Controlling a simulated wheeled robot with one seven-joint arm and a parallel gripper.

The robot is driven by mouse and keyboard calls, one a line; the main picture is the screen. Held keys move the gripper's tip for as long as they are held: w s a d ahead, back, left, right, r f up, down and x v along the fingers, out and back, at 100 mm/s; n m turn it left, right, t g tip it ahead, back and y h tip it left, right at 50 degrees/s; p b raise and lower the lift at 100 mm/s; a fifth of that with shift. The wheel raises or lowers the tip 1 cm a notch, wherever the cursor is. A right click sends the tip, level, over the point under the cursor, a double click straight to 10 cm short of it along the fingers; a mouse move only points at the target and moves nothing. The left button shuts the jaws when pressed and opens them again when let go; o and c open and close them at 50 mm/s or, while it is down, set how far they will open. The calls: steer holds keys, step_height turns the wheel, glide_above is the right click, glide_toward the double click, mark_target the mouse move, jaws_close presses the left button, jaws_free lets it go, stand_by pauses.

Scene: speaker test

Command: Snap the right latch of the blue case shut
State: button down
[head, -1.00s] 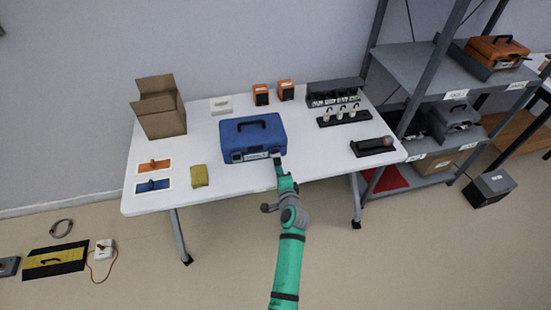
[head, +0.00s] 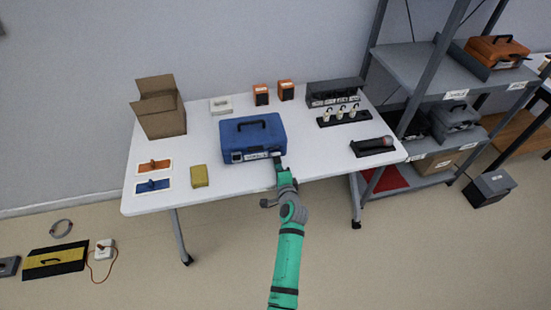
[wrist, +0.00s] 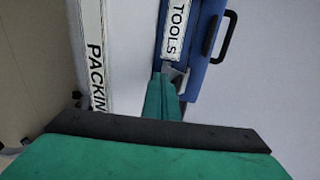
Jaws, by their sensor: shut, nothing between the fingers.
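The blue case (head: 252,131) stands shut-lidded on the white table, its black handle on top. A pale TOOLS label (wrist: 175,30) is on its front, and a left latch (head: 237,157) shows beside it. My gripper (head: 278,160) is at the right end of the case's front. In the wrist view my gripper (wrist: 164,82) is shut and empty, its tips close to the case's front below the label. A small grey piece (wrist: 174,72) by the tips looks like the right latch, partly hidden. I cannot tell whether it is fastened or whether the tips touch it.
On the white table (head: 225,186), a yellow block (head: 200,176) lies left of the case. A cardboard box (head: 163,118) stands at the back left. A dark holder with a tool (head: 372,146) lies at the right.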

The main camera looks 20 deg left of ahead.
steer(key=shift+s, duration=0.1)
steer(key=s+d, duration=0.3)
steer(key=s, duration=0.2)
steer(key=shift+s+d, duration=0.35)
steer(key=shift+s, duration=0.05)
stand_by(0.5)
steer(key=shift+w, duration=0.1)
stand_by(0.4)
